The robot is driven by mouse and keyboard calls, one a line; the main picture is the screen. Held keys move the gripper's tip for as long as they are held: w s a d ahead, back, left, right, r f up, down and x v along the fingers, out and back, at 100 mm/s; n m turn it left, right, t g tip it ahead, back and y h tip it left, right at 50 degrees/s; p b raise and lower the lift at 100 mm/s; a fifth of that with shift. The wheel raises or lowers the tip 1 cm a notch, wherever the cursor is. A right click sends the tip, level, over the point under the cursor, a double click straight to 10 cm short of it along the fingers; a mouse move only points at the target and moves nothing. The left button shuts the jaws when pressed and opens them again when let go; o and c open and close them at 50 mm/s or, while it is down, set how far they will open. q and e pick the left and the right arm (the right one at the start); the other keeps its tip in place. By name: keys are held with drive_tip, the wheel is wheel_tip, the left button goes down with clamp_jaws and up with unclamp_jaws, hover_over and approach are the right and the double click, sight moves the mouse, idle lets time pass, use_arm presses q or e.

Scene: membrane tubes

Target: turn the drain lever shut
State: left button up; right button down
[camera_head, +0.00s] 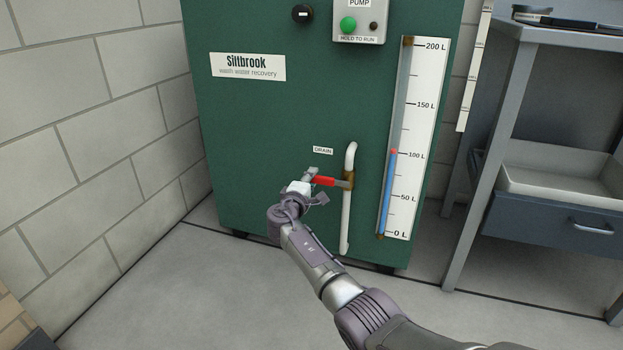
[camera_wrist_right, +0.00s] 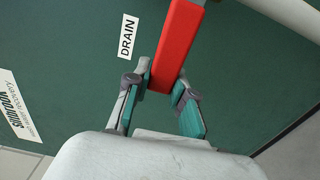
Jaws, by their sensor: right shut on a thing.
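The drain lever's red handle (camera_head: 325,181) points left from the brass valve (camera_head: 348,181), roughly level and crosswise to the upright white drain pipe (camera_head: 346,215). My right gripper (camera_head: 312,184) is shut on the free left end of the handle. In the right wrist view the red handle (camera_wrist_right: 178,42) runs up from between the two fingers of the gripper (camera_wrist_right: 163,82). The DRAIN label (camera_head: 323,150) is just above the handle. My left gripper is not in view.
The green cabinet (camera_head: 270,130) carries a level gauge (camera_head: 412,140), its blue column near 100 L, right of the pipe. A pump box (camera_head: 360,22) and a black knob (camera_head: 302,14) sit higher. A block wall (camera_head: 90,120) stands left; a bench with a drawer (camera_head: 550,225) stands right.

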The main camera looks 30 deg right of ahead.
drive_tip(key=c, duration=1)
unclamp_jaws()
drive_tip(key=shift+f, duration=0.15)
drive_tip(key=shift+o, duration=0.2)
drive_tip(key=shift+a, duration=0.1)
drive_tip(key=v, duration=1.2)
